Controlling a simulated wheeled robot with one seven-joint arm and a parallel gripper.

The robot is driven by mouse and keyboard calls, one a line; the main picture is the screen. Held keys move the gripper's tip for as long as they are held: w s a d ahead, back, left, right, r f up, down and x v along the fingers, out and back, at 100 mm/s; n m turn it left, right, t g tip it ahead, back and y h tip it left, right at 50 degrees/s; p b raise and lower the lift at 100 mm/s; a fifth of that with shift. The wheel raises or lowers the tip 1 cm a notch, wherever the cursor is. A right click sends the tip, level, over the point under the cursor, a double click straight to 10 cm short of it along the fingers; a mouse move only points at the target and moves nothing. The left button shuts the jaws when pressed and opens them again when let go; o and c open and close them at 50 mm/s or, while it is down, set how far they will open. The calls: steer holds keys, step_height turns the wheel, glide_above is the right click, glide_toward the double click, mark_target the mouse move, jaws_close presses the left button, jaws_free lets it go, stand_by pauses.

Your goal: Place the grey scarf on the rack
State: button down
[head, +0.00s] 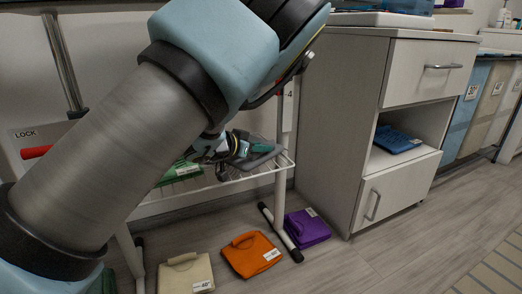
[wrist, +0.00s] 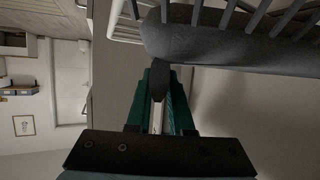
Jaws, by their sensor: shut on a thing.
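My gripper (head: 241,149) is at the left side of the scarf, just over the rack. Its teal fingers (wrist: 160,92) are shut on a dark tab or handle of the scarf. My arm hides much of the rack in the head view. Whether the scarf's full weight rests on the wires I cannot tell.
A green folded item (head: 180,172) lies on the rack to the left. Cream (head: 186,274), orange (head: 252,255) and purple (head: 307,228) ones lie on the floor below. A white cabinet (head: 335,120) stands close at the right, with a blue item (head: 397,139) in its cubby.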

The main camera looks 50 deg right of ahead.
steer(key=c, duration=0.8)
jaws_free()
steer(key=shift+r, duration=0.15)
steer(key=p+v, duration=0.3)
steer(key=v, duration=0.7)
steer(key=shift+a+r+p, duration=0.1)
steer(key=shift+a+p, duration=0.1)
steer(key=shift+p, duration=0.2)
steer(key=shift+s+a+r, duration=0.1)
steer(key=shift+a+r, duration=0.05)
steer(key=shift+a, duration=0.6)
